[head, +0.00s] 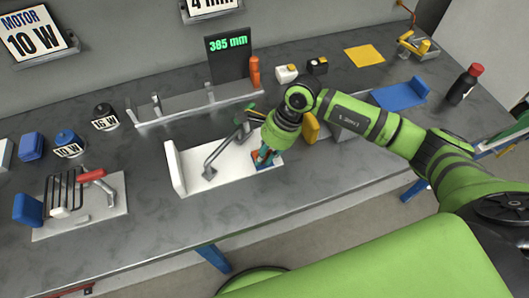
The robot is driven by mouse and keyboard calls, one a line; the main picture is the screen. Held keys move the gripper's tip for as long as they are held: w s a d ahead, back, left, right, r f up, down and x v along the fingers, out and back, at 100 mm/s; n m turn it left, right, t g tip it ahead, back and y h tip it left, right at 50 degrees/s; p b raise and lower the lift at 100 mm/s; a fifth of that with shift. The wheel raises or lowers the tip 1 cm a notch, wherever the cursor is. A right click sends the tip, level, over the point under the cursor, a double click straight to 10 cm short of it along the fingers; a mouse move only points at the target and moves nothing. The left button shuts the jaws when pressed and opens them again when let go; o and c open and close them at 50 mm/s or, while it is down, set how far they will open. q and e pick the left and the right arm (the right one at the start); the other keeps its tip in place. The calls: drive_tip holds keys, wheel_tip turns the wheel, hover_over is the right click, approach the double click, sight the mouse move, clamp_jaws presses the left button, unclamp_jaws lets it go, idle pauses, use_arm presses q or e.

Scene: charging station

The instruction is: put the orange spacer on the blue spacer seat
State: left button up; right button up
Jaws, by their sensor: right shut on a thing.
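My right arm comes in from the right. Its gripper (264,155) points down at the right end of a white fixture plate (207,179). It is shut on a small orange-red piece, apparently the orange spacer (259,157), largely hidden by the fingers. A blue patch, apparently the blue spacer seat (268,166), shows just under and beside the fingertips. I cannot tell whether the spacer touches the seat. My left gripper is not in view.
A grey bent lever (222,146) stands on the white plate, left of my gripper. A yellow block (311,127) is close on the right, under my arm. A grey rack (190,107) and an orange cylinder (254,72) stand behind. Bare table lies in front.

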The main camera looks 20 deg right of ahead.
drive_tip(key=shift+f, duration=0.45)
drive_tip(key=shift+f, duration=0.15)
drive_tip(key=o, duration=0.8)
